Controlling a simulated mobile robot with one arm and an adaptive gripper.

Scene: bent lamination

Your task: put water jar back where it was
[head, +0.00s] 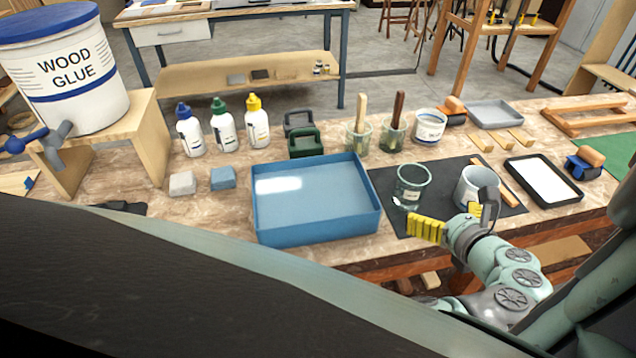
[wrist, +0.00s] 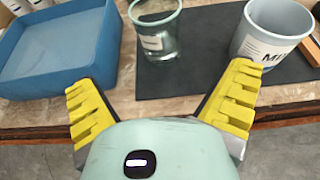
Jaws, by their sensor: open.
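The water jar, a clear greenish glass jar (head: 411,185) with a small pale label, stands upright on the dark mat (head: 398,222). It also shows in the wrist view (wrist: 158,32), ahead of my gripper and between the line of its fingers. My gripper (head: 447,219) has yellow ribbed fingers, spread wide and empty. In the wrist view its fingertips (wrist: 165,85) are near the mat's front edge, apart from the jar. A white mixing pot (head: 474,188) with a printed label stands right of the jar, partly hidden by my gripper in the head view.
A blue tray (head: 315,238) lies left of the mat. Two jars with brushes (head: 358,138) and a labelled white tub (head: 429,127) stand behind. A black-framed white panel (head: 543,181) lies to the right. Bottles (head: 224,128) and a glue bucket (head: 67,75) are at left.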

